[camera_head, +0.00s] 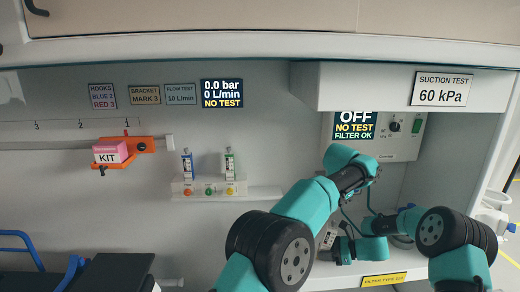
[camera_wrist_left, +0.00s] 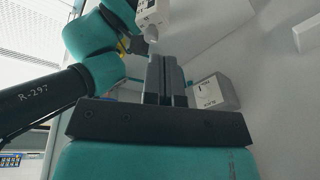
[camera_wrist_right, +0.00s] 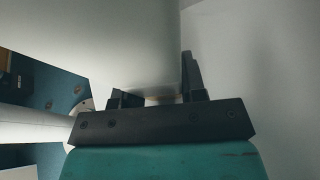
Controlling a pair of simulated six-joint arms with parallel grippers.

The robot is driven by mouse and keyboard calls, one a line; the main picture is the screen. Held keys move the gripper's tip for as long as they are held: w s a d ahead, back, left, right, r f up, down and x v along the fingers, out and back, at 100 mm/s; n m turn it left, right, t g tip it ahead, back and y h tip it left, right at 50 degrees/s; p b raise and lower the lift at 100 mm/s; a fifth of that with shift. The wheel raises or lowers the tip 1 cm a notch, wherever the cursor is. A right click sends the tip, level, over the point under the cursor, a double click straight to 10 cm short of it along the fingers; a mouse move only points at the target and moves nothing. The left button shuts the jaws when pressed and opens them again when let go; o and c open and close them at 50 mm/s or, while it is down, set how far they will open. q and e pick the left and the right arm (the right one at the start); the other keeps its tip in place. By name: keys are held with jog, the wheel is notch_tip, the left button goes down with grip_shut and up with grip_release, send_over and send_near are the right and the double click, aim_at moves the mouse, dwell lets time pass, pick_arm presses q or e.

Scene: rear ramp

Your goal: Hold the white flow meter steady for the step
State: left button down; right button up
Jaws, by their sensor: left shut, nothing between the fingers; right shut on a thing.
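A small white device with a dark marked face, which looks like the white flow meter (camera_head: 328,238), is in the lower middle of the head view, below the suction unit. My right gripper (camera_head: 342,248) is shut on it from the right. In the right wrist view, the fingers (camera_wrist_right: 158,92) stand apart with a pale, blurred part between them. My left gripper (camera_wrist_left: 166,78) is shut and empty. In the left wrist view, a white labelled body with a round grey end (camera_wrist_left: 152,14) shows beyond its fingertips. I cannot make out the left fingertips in the head view.
Two wall meters, blue-marked (camera_head: 187,165) and green-marked (camera_head: 229,164), stand above an outlet strip (camera_head: 210,189). An orange bracket (camera_head: 143,146) holds a pink kit box (camera_head: 110,152). The suction unit (camera_head: 398,138) reads OFF. My arms crowd the right alcove.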

aim_at(334, 224)
pick_arm(q)
jog(key=shift+w+a+f, duration=0.1)
jog(key=shift+a+f, duration=0.15)
jog(key=shift+f, duration=1.25)
jog(key=shift+w+a+f, duration=0.1)
jog(key=shift+a+f, duration=0.1)
jog(key=shift+f, duration=1.25)
pick_arm(e)
jog(key=shift+f, duration=0.1)
